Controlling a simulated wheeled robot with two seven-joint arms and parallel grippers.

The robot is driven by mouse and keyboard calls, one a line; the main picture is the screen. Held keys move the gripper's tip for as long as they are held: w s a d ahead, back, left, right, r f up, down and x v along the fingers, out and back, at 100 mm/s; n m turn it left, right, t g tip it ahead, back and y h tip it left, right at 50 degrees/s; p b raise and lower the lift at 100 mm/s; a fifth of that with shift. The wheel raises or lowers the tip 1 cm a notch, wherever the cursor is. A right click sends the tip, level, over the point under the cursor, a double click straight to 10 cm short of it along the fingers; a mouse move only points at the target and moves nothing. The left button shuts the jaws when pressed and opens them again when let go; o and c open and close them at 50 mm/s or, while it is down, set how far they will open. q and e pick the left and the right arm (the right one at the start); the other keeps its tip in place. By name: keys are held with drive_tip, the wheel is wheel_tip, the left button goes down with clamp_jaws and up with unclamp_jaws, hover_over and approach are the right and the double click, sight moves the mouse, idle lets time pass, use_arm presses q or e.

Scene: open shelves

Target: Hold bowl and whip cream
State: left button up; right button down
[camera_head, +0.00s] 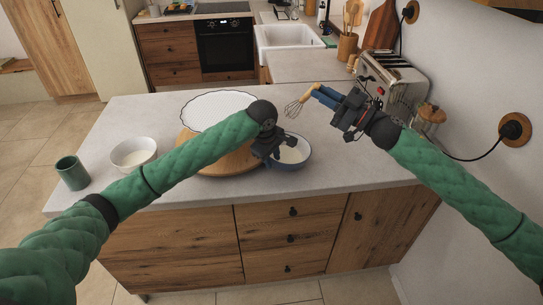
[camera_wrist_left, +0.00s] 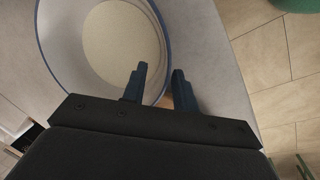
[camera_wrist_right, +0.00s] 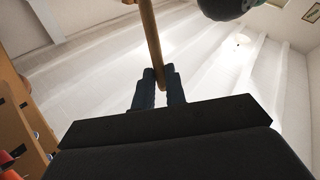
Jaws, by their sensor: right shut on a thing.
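A bowl with a blue rim (camera_head: 306,160) stands near the front edge of the counter and holds pale cream (camera_head: 291,154). In the left wrist view the bowl (camera_wrist_left: 62,62) fills the upper left, with the cream (camera_wrist_left: 122,45) inside. My left gripper (camera_wrist_left: 160,78) is at the bowl's near rim, its fingers apart with the rim running between them; no firm grip shows. My right gripper (camera_head: 318,97) is shut on the wooden handle of a whisk (camera_head: 294,108), which is held above the counter, behind the bowl. The handle (camera_wrist_right: 151,40) also shows in the right wrist view.
A white bowl (camera_head: 133,152) and a green cup (camera_head: 72,172) stand further left. A toaster (camera_head: 392,82) and a jar (camera_head: 430,117) stand at the right wall.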

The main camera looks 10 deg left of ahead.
use_arm(q)
clamp_jaws()
idle(1.0)
drive_tip(key=shift+a+h+p, duration=0.2)
drive_tip(key=shift+h+p, duration=0.1)
drive_tip(key=shift+p, duration=0.1)
idle(0.4)
drive_tip(key=shift+a+h, duration=0.15)
drive_tip(key=shift+h, duration=0.15)
drive_tip(key=shift+f, duration=0.1)
